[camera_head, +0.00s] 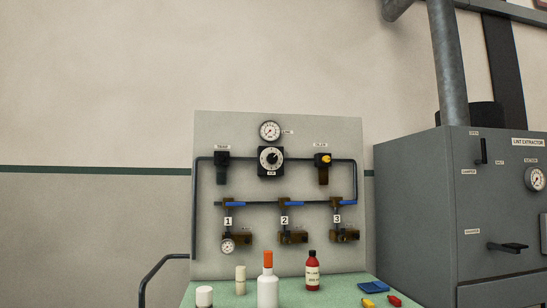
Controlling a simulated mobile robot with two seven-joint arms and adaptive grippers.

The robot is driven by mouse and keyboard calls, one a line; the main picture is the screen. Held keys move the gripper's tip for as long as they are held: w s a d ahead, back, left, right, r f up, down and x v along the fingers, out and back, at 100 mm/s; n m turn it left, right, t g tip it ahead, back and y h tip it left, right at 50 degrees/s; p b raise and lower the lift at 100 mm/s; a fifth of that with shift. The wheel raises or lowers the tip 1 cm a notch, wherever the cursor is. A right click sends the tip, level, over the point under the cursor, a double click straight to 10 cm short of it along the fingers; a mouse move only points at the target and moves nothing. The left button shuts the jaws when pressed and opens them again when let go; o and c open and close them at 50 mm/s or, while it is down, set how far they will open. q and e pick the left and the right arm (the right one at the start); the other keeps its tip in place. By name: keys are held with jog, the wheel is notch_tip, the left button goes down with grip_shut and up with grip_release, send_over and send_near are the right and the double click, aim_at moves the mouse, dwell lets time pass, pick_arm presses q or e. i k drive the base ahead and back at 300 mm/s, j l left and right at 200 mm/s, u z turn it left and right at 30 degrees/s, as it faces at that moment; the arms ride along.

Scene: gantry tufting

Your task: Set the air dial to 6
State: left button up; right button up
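The air dial (270,159) is a round pale knob with a dark centre on a black square block, in the middle of the grey panel (215,265). A small label under it appears to read AIR. The numbers and the dial's setting are too small to read. A round white pressure gauge (270,131) sits just above the dial; its reading is not clear. Neither of my grippers is in view, and nothing covers the dial.
Black pipes link a trap (222,160), a yellow-topped oiler (323,160) and three blue-handled valves. Bottles, including a white one with an orange cap (267,285), stand on the green table (215,298) before the panel. A grey lint extractor (420,210) stands at right.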

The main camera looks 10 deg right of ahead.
aim_at(272, 158)
jog(key=i+j, duration=0.25)
jog(key=i, duration=0.2)
jog(key=i+j+z, duration=0.15)
jog(key=i, duration=0.35)
jog(key=i+j, duration=0.4)
jog(key=i+z, duration=0.05)
